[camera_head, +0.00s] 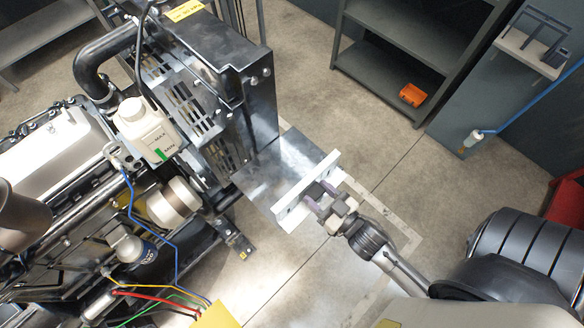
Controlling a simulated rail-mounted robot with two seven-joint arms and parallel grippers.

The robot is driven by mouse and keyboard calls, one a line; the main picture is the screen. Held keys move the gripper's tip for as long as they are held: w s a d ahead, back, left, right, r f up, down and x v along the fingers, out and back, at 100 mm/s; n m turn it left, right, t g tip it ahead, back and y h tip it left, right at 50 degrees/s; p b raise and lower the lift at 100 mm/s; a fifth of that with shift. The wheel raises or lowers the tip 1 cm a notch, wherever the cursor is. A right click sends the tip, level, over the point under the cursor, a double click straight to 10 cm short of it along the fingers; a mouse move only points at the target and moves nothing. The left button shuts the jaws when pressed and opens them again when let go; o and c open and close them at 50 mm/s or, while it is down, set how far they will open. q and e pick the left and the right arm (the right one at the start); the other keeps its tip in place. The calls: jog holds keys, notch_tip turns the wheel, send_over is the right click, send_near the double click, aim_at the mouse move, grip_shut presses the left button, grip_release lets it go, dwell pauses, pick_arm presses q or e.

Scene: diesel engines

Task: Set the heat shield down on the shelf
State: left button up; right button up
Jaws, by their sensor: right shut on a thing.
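The heat shield, a thin shiny metal plate (277,170) with a pale bar (328,167) along one edge, is near the middle of the view. My right gripper (316,196) is shut on the pale bar, its purplish finger pads at the bar. The plate's far-left edge lies close beside the dark radiator frame; I cannot tell whether they touch. A dark grey shelf (404,32) stands at the top right, apart from the plate. My left gripper is not in view.
The diesel engine (60,150) with hoses and wires fills the left, with a white coolant tank (146,128). An orange box (411,94) is at the shelf's bottom. A workbench-like panel with a blue hose (530,102) is right. The concrete floor between is clear.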

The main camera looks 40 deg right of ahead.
aim_at(310, 187)
jog(key=w, duration=0.5)
jog(key=shift+w, duration=0.1)
jog(key=w, duration=0.5)
jog(key=shift+r, duration=0.1)
jog(key=shift+s+a+f, duration=0.1)
jog(key=shift+s+f, duration=0.1)
jog(key=shift+s, duration=0.05)
jog(key=o, duration=1.3)
jog(key=shift+f, duration=0.15)
jog(key=shift+o, duration=0.2)
jog(key=s, duration=1)
jog(key=shift+s, duration=0.95)
